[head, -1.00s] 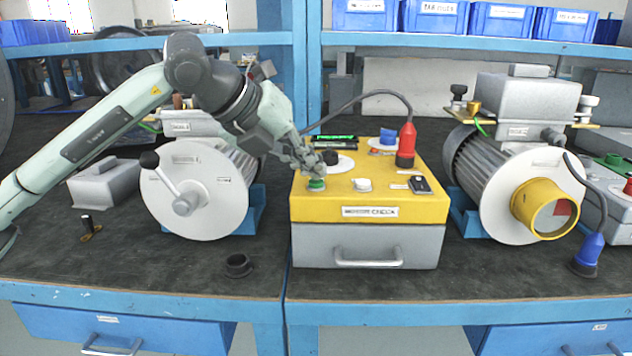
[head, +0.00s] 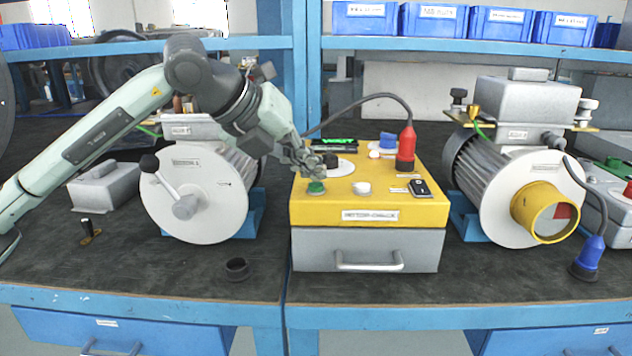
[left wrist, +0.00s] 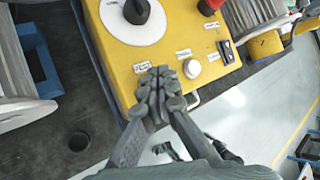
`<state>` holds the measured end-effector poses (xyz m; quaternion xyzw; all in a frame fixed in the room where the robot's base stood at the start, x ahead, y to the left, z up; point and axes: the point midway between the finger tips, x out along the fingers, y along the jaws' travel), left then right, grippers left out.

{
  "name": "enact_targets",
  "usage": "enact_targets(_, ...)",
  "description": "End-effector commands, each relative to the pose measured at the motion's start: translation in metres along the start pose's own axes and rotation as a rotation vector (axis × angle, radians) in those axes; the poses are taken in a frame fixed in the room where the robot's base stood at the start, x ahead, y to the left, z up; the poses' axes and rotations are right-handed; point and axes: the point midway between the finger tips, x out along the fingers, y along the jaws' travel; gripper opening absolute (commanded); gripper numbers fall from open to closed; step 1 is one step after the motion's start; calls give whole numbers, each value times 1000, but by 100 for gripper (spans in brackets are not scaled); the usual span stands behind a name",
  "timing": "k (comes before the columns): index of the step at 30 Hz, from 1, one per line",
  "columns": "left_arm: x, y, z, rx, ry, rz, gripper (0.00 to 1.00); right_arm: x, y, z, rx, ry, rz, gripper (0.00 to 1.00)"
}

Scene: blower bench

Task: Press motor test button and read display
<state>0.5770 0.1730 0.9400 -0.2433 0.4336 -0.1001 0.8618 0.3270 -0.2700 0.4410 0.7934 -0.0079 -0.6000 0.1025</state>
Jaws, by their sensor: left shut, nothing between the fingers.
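The yellow-topped motor check box (head: 370,198) stands on the bench. A green button (head: 316,188) is at its front left. My left gripper (head: 317,172) is shut and empty, with its fingertips just above and behind the green button. I cannot tell whether they touch it. In the left wrist view the shut fingers (left wrist: 156,80) hide the button. A dark display (head: 334,144) at the back left of the box shows green characters too small to read. A black knob on a white dial (left wrist: 135,12) is partly behind my gripper in the head view. My right gripper is not in view.
A red plug (head: 406,147) with a dark cable stands on the box. A white knob (head: 361,188) and a black switch (head: 420,188) are to the right of the green button. Motors (head: 195,190) (head: 515,185) flank the box.

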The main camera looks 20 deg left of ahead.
Motion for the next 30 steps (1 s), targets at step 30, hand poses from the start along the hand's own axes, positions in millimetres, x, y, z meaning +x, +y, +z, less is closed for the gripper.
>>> enact_targets(30, -40, -29, 29, 0, -3, -3, 0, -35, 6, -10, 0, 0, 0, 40)
